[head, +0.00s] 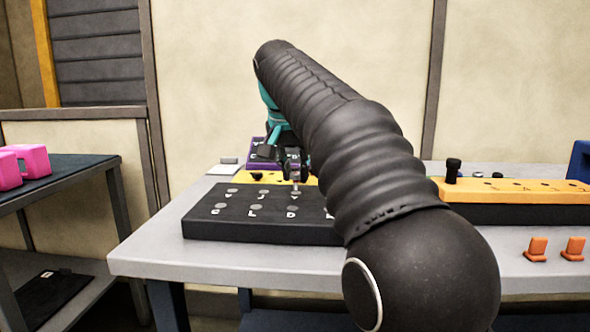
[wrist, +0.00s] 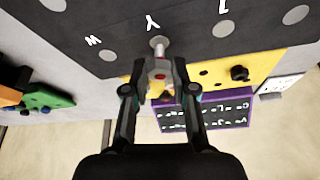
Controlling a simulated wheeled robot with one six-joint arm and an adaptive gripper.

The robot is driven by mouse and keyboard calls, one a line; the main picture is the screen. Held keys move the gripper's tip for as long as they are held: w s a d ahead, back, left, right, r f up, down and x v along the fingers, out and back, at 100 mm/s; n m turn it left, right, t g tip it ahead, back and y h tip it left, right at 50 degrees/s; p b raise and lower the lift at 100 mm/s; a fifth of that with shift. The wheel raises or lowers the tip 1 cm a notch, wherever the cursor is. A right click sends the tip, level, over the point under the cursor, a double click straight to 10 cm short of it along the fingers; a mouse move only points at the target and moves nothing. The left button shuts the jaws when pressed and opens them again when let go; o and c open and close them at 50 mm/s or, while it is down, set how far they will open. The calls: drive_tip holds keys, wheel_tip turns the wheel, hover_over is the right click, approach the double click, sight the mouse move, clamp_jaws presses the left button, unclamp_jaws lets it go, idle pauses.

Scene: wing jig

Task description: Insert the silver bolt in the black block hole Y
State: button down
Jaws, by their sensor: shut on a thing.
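The black block (head: 255,229) lies on the grey table, with lettered round holes on its top; it also fills the upper part of the wrist view (wrist: 105,55). My gripper (wrist: 160,78) is shut on the silver bolt (wrist: 158,53), which points at hole Y (wrist: 158,41). The bolt's far end meets the hole in the picture; I cannot tell how deep it sits, if at all. In the head view my gripper (head: 293,166) is above the block's back edge, with the bolt (head: 296,187) below it. My arm hides the block's right end.
A yellow block (wrist: 225,72) and a purple-edged lettered panel (wrist: 250,112) lie just behind the black block. Another yellow-topped block (head: 520,190) with a black peg (head: 453,171) stands at right, near two orange pieces (head: 537,250). The table's front left (head: 165,255) is clear.

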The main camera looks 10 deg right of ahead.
drive_tip(key=shift+f, duration=0.2)
drive_tip(key=shift+f+b, duration=0.8)
drive_tip(key=shift+f, duration=0.2)
drive_tip(key=c, duration=0.9)
unclamp_jaws()
drive_tip(key=shift+o, duration=0.2)
drive_tip(key=shift+r, duration=0.1)
drive_tip(key=v, duration=1.1)
drive_tip(key=shift+s+r, duration=0.25)
drive_tip(key=shift+r, duration=0.1)
drive_tip(key=shift+a, duration=0.15)
